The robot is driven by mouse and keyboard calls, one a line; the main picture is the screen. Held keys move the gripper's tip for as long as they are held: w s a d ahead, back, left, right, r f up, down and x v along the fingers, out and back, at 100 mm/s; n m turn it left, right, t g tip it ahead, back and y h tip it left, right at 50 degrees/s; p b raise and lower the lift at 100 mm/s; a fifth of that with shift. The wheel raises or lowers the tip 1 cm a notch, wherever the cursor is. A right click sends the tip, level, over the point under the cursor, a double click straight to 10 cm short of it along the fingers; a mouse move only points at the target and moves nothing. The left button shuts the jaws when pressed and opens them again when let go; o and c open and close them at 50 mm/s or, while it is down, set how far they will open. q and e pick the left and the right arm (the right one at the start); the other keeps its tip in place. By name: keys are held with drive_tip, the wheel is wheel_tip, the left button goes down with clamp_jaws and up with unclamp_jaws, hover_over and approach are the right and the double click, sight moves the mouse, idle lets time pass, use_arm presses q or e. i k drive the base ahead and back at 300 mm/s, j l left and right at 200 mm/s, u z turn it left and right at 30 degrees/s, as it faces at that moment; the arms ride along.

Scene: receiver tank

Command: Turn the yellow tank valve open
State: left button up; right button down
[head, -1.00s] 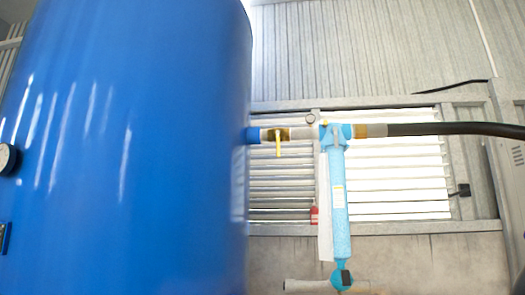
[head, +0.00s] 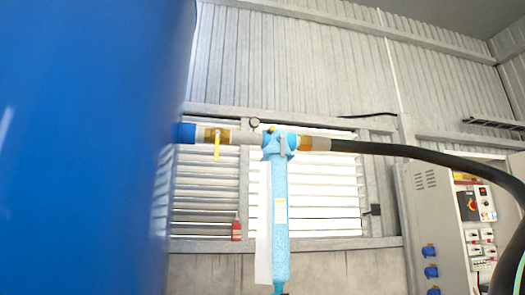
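The yellow tank valve (head: 216,145) sits on the short pipe at the right side of the large blue tank (head: 90,150). Its yellow handle hangs straight down, across the horizontal pipe. The brass valve body is at the top of the handle. Neither of my grippers shows in the head view.
A light-blue filter (head: 280,205) hangs right of the valve, with a small gauge (head: 254,123) above the pipe. A black hose (head: 400,150) runs right from it. An electrical cabinet (head: 455,220) stands at the right. A louvred window (head: 330,180) is behind.

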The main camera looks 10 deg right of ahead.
sight(218, 132)
drive_tip(key=i+j+z, duration=0.15)
drive_tip(key=z, duration=0.25)
drive_tip(key=i+j+z, duration=0.1)
drive_tip(key=z, duration=0.3)
drive_tip(key=j+z, duration=0.4)
drive_tip(key=i+l, duration=0.05)
